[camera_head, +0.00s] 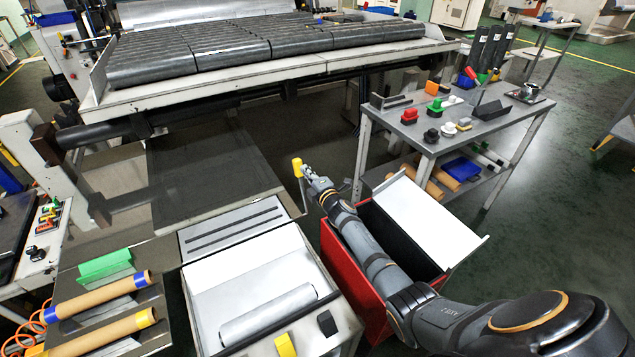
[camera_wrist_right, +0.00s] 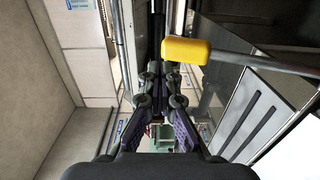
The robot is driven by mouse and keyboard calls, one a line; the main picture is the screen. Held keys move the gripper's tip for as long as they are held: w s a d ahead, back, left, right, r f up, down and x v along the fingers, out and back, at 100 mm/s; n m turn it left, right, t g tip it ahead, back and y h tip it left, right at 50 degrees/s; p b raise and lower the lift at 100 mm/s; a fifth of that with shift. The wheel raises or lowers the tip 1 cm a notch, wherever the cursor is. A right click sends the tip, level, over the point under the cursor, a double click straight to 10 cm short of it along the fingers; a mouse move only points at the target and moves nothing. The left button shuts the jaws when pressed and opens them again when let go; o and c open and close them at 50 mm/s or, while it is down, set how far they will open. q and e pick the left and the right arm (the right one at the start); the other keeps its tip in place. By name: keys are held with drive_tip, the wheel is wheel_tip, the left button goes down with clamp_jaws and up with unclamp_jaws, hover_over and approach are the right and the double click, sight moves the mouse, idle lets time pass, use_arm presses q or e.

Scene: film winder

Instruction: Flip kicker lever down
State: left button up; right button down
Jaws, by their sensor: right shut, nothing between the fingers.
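The kicker lever is a grey rod with a yellow knob (camera_head: 297,167) on its end. In the head view the lever stands upright, knob at the top, beside the machine's lower frame. My right gripper (camera_head: 309,173) is just right of the knob and close to it. In the right wrist view the yellow knob (camera_wrist_right: 187,50) lies just beyond the fingertips and slightly right, with its rod running off to the right. My right gripper (camera_wrist_right: 160,76) is shut and empty there. Whether it touches the lever I cannot tell. My left gripper is not in view.
A red bin (camera_head: 342,262) with a white panel (camera_head: 432,214) stands beneath my right arm. A white tray (camera_head: 205,287) holding a grey roll stands to its left. A grey table (camera_head: 470,133) with coloured parts is at right. Dark rollers (camera_head: 240,48) lie behind.

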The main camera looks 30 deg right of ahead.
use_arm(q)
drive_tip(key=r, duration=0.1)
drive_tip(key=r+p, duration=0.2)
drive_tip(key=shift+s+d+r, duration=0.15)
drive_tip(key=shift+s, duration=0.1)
use_arm(e)
drive_tip(key=s+r, duration=0.3)
drive_tip(key=s, duration=0.6)
drive_tip(key=shift+s+d, duration=0.15)
drive_tip(key=shift+r, duration=0.1)
